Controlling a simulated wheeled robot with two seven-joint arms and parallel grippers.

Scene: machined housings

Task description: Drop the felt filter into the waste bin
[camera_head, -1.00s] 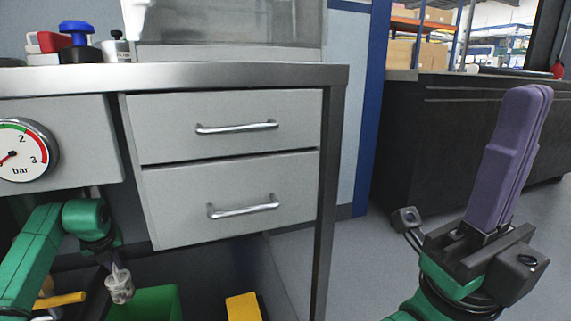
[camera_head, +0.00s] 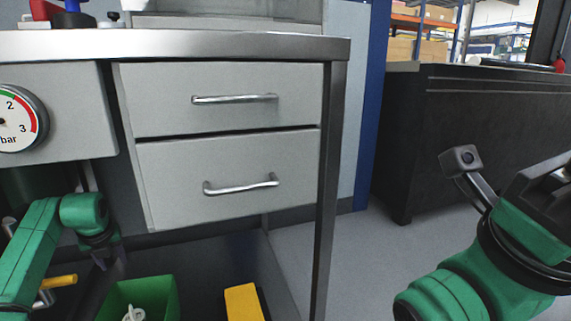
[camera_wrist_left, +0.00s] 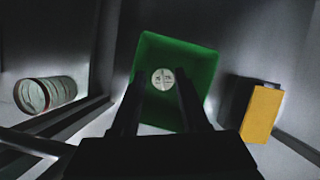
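The felt filter (camera_wrist_left: 162,78) is a pale round piece inside the green waste bin (camera_wrist_left: 207,65). In the head view the filter (camera_head: 133,314) shows low in the bin (camera_head: 155,287), cut by the bottom edge. My left gripper (camera_head: 108,263) points down above the bin, apart from the filter. In the left wrist view its two dark fingers (camera_wrist_left: 160,95) stand apart with nothing between them. My right gripper's dark body shows at the right edge of the head view; its fingers are out of the picture.
A yellow block (camera_head: 243,302) stands right of the bin. A cylinder with a glassy look (camera_wrist_left: 45,94) lies left of it in the wrist view. The bench (camera_head: 200,45) with two shut drawers (camera_head: 230,100) is above, with a bench leg (camera_head: 325,200) at right.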

